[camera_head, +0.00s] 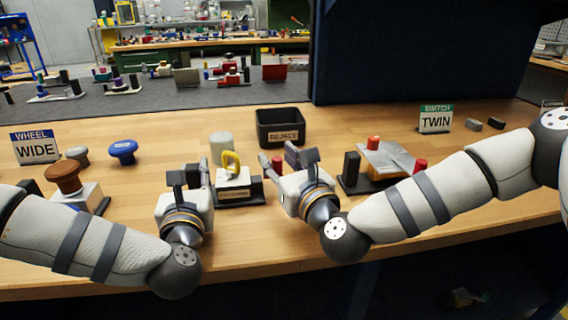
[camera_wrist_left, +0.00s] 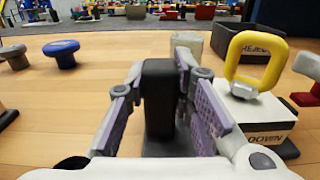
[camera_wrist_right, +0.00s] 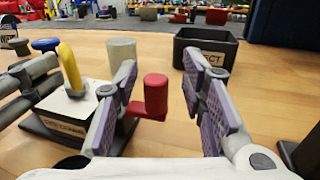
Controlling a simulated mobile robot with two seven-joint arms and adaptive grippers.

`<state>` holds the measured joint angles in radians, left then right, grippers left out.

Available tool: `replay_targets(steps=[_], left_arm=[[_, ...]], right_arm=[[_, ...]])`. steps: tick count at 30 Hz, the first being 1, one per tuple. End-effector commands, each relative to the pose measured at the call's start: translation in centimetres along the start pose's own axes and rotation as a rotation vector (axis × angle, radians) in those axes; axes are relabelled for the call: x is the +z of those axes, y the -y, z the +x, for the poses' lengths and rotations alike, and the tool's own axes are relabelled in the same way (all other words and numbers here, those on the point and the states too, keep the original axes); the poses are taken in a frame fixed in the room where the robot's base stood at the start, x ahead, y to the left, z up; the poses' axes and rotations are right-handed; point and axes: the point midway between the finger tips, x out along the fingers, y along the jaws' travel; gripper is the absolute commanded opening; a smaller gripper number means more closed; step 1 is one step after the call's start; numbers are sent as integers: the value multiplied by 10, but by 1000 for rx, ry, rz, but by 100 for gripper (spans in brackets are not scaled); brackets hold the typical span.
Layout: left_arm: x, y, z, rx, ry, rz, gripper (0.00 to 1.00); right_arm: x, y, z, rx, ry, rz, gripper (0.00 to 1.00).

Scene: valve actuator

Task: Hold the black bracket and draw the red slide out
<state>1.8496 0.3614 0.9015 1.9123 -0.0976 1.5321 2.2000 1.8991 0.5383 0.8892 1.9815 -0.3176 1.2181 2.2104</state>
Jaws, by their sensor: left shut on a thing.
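The fixture is a white labelled box (camera_head: 233,179) with a yellow loop handle (camera_head: 231,161) on a dark base. The black bracket (camera_wrist_left: 160,95) stands upright at its left side, and my left gripper (camera_head: 190,175) is shut on it, a finger on each side; in the head view the gripper mostly hides it. The red slide (camera_wrist_right: 155,95) sticks out of the box's right side, with an upright red knob (camera_head: 277,163). My right gripper (camera_head: 298,160) is open, its fingers either side of the knob with gaps. The slide's inner part is hidden in the box.
A black REJECT bin (camera_head: 281,127) and a grey cylinder (camera_head: 221,147) stand behind. Another fixture with a sloped metal plate (camera_head: 385,158) and red knobs is to the right. A brown knob on a white block (camera_head: 67,180) is at left. Front table strip is clear.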

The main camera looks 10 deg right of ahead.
Motion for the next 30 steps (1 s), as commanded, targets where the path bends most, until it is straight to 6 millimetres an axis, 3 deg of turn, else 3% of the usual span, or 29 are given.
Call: replay_targets(steps=[1,9,15,28,29,30], left_arm=[[-8,-3,0,6,-17,5,0],[-9,-3,0,7,-17,5,0],[-8,-3,0,7,-17,5,0],[-8,-3,0,8,-16,5,0],[-8,-3,0,8,-16,5,29],[-8,-3,0,7,-16,5,38]], right_arm=[[-4,0,-6,1,-7,3,38],[-3,1,-77,-1,-7,6,38],[-3,1,-112,-2,-5,2,38],[-2,1,-118,-2,-3,2,38],[-2,1,-118,-2,-3,2,38],[-2,1,-118,-2,-3,2,38]])
